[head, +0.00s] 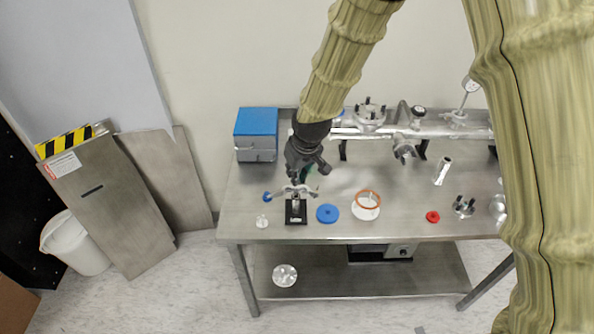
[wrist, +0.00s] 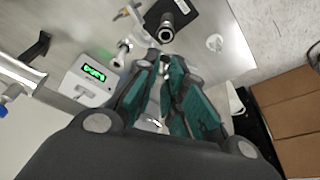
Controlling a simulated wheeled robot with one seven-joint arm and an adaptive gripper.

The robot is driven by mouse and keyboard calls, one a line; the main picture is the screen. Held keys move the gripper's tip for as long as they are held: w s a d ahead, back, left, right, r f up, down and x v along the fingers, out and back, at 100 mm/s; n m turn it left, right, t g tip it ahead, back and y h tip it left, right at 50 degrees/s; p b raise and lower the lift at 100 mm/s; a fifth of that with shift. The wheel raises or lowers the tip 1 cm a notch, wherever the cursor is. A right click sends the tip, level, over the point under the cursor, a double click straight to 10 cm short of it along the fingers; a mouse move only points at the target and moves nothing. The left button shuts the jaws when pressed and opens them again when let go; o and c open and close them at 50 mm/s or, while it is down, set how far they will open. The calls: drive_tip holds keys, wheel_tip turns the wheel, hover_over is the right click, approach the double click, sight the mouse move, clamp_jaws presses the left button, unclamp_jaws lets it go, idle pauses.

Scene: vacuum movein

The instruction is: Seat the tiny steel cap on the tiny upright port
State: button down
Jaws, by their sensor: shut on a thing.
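My gripper (head: 297,178) hangs over the left front part of the bench, a little above and behind a black square base (head: 296,219). In the wrist view, the teal-padded fingers of my gripper (wrist: 158,61) come together on a tiny bright thing, which I take to be the steel cap; the fingers hide most of it. The tiny upright port (wrist: 167,30) stands on the black base just beyond the fingertips, apart from them. Its top looks like a dark ring. The cap cannot be made out in the head view.
A metal fitting with a blue end (head: 268,197) lies close left of the base. A small pale part (head: 262,221), blue disc (head: 327,214), orange-ringed white flange (head: 366,205) and red ring (head: 432,217) lie along the front. A blue-topped box (head: 256,125) and steel pipework (head: 430,130) stand behind.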

drive_tip(key=shift+f+b, duration=1.5)
drive_tip(key=shift+f, duration=1.2)
drive_tip(key=shift+s+p, duration=0.1)
drive_tip(key=shift+p, duration=0.3)
drive_tip(key=shift+f, duration=0.5)
idle(0.6)
drive_tip(key=c, duration=1.4)
unclamp_jaws()
drive_tip(key=shift+c, duration=0.2)
drive_tip(key=v, duration=1.2)
drive_tip(key=shift+d, duration=0.15)
